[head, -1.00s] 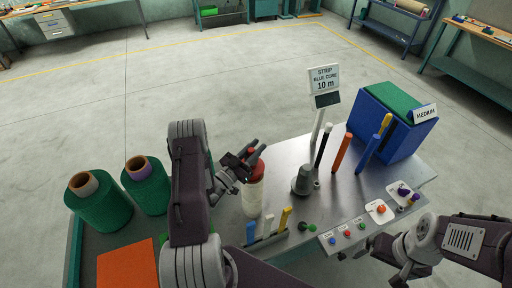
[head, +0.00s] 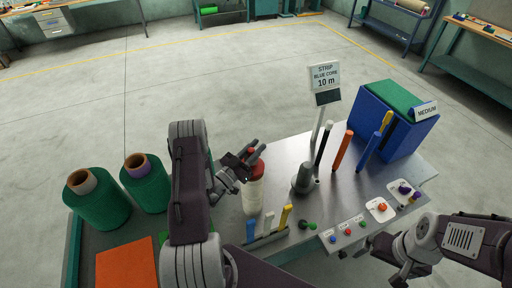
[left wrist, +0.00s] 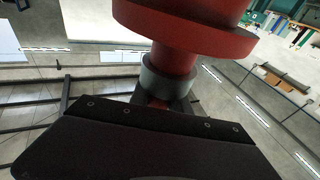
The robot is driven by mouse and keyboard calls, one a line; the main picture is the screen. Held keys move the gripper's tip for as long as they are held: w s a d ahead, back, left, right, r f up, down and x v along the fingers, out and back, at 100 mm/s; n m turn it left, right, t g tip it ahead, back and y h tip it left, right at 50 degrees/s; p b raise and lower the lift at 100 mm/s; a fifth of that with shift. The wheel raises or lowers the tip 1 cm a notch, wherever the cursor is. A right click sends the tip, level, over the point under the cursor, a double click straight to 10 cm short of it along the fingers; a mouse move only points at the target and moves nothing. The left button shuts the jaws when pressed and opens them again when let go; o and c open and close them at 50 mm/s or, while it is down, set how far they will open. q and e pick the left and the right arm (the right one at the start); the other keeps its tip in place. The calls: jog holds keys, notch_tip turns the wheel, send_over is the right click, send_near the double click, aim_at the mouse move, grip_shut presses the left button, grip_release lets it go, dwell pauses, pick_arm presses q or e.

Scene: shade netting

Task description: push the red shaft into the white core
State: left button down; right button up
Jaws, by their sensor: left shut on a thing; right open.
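The white core (head: 253,197) stands upright on the grey bench top, in front of my left arm. My left gripper (head: 247,160) is at its top end, shut on the red shaft (head: 251,152). How deep the shaft sits in the core is hidden. My right gripper (head: 398,278) is open and empty at the lower right, partly out of frame.
A grey cone-shaped stand (head: 303,179) is right of the core. Blue, white and yellow sticks in a rack (head: 266,239) stand in front. Green rolls (head: 98,203) are at left. A blue box (head: 398,130) and buttons (head: 347,237) are at right.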

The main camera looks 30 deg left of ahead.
pick_arm(q)
jog(key=shift+f+b, duration=0.9)
jog(key=shift+f, duration=0.35)
dwell(0.3)
jog(key=c, duration=1.1)
grip_release()
jog(key=shift+c, duration=0.2)
jog(key=shift+s, duration=0.1)
jog(key=shift+f, duration=0.1)
jog(key=shift+s+f, duration=0.1)
jog(key=b+v, duration=0.3)
jog(key=v, duration=0.5)
jog(key=shift+s+a, duration=0.15)
jog(key=shift+s, duration=0.2)
